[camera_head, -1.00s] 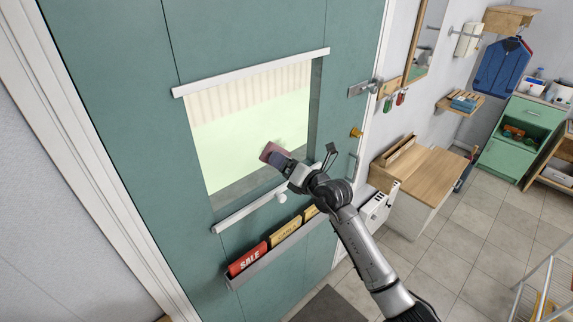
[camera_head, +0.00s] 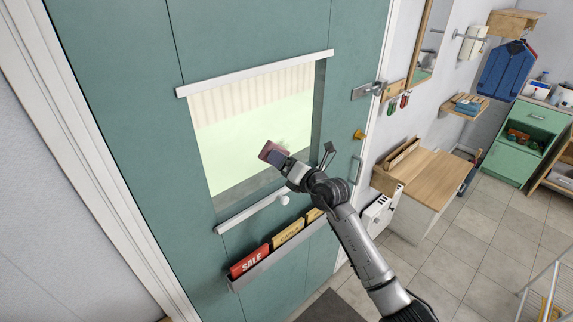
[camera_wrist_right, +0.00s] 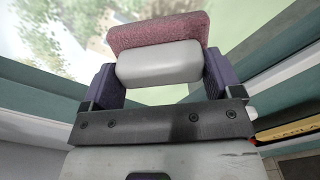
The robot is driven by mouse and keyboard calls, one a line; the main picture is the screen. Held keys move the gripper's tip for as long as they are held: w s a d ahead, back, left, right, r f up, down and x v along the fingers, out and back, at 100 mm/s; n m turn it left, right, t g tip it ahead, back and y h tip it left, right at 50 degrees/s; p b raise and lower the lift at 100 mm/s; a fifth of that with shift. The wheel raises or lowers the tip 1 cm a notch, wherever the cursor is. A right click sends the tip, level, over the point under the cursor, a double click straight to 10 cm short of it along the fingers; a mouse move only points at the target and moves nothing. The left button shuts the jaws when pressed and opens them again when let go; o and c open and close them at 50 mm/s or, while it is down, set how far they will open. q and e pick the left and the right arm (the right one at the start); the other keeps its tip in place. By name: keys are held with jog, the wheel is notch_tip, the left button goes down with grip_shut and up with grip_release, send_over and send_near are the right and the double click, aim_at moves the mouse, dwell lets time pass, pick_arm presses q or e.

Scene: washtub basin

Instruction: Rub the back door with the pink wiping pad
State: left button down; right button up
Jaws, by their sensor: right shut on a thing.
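The teal back door (camera_head: 125,100) fills the left and middle of the head view, with a glazed window (camera_head: 235,140) between white bars. My right gripper (camera_head: 281,159) is in front of the window's lower right part. It is shut on the pink wiping pad (camera_head: 270,151). In the right wrist view, the dark fingers of the right gripper (camera_wrist_right: 160,76) clamp the pad's grey handle from both sides. The pink pad face (camera_wrist_right: 158,30) points away toward the glass. I cannot tell whether it touches the glass. My left gripper is not in view.
A rack on the door below the window holds a red SALE sign (camera_head: 249,262) and yellow signs. A door handle (camera_head: 356,168), latch (camera_head: 368,90) and wooden desk (camera_head: 435,172) are to the right.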

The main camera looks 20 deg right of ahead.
aim_at(286, 152)
jog(key=shift+w+d+b, duration=0.3)
jog(key=shift+d+b, duration=0.1)
jog(key=shift+d, duration=0.45)
jog(key=shift+w+d+b, duration=0.3)
jog(key=shift+d+b, duration=0.1)
jog(key=shift+d, duration=0.45)
jog(key=shift+w+a+p, duration=0.1)
jog(key=shift+p, duration=0.3)
jog(key=shift+a+r+p, duration=0.2)
jog(key=shift+a+p, duration=0.25)
jog(key=shift+p, duration=0.35)
jog(key=a+p, duration=0.1)
jog(key=s+a+p, duration=0.1)
jog(key=shift+p, duration=0.4)
jog(key=shift+a+f, duration=0.1)
jog(key=shift+a, duration=0.1)
jog(key=shift+s+a+f, duration=0.1)
